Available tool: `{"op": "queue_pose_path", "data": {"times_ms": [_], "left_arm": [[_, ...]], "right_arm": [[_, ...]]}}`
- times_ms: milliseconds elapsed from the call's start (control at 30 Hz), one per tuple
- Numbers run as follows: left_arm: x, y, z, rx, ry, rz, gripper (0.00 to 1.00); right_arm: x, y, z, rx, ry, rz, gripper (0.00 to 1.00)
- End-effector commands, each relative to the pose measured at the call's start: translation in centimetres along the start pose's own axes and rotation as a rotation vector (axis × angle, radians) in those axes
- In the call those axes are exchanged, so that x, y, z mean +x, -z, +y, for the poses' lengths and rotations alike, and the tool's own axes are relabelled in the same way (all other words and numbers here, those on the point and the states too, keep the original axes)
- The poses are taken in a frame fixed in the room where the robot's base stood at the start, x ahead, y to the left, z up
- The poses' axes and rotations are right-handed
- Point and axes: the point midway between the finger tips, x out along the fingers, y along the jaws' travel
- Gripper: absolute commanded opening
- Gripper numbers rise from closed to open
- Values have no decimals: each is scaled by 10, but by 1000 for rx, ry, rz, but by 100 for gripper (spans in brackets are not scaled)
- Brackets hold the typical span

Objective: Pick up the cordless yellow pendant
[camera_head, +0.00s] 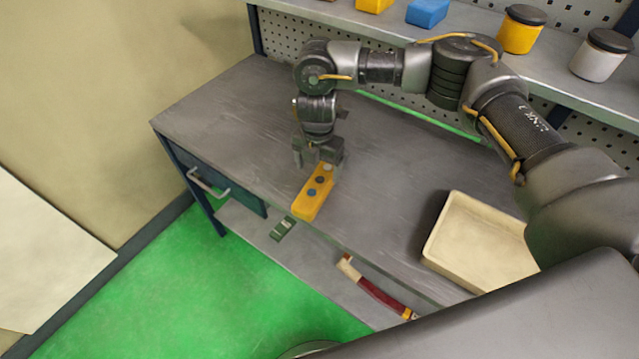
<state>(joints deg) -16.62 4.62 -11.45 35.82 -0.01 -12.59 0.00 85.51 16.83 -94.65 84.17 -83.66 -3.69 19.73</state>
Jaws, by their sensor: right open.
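My left gripper does not show.
A cream tray (432,246) stands on the bench at the right. A red-handled tool (378,292) and a small green item (283,228) lie on the lower shelf. Yellow (519,34) and white (597,60) jars and a blue block (427,13) stand on the upper shelf.

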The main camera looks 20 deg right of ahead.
Motion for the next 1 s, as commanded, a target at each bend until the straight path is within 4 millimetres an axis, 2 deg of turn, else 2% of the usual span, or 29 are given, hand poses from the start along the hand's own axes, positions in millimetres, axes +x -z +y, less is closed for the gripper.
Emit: {"op": "queue_pose_path", "data": {"times_ms": [33,133,400,700,1000], "left_arm": [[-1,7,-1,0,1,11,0],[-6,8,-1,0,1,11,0],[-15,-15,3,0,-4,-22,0],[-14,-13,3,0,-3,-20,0],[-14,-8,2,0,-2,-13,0]], "right_arm": [[1,1,0,-1,0,1,80],[10,3,-3,0,2,4,80],[46,6,-6,0,1,3,80],[51,5,-6,-1,-1,0,80],[51,5,-6,-2,0,0,42]]}}
